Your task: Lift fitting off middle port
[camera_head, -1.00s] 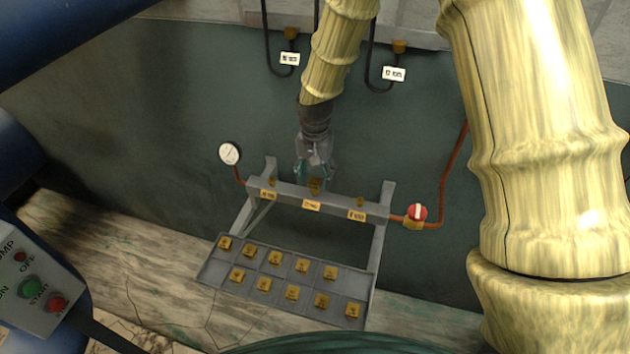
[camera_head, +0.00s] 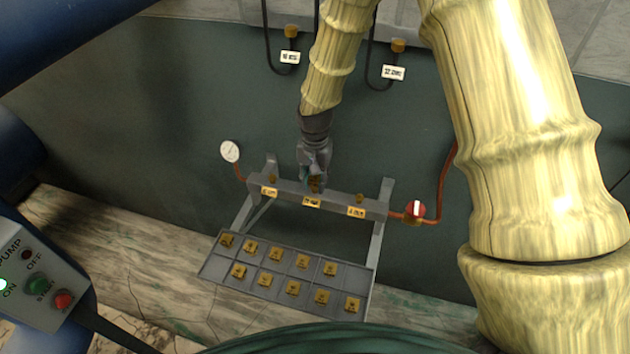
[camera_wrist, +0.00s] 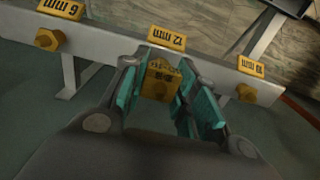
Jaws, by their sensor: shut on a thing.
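The manifold bar (camera_head: 235,182) is grey, with three brass ports and yellow labels. In the wrist view the middle label (camera_wrist: 166,38) reads 12 mm, between a 6 mm label and another mm label. A brass fitting (camera_wrist: 160,80) is at the middle port. My gripper (camera_wrist: 158,88) has its teal-padded fingers shut on this fitting, one on each side. In the head view my gripper (camera_head: 314,180) is at the middle of the bar from behind and above. The joint between fitting and port is hidden, so I cannot tell whether they touch.
A grey tray (camera_head: 251,289) with several brass fittings sits in front of the bar. A pressure gauge (camera_head: 230,151) is at the bar's left end and a red valve (camera_head: 416,210) at its right. Two hoses with labels (camera_head: 290,57) hang behind. A pump box (camera_head: 38,285) stands left.

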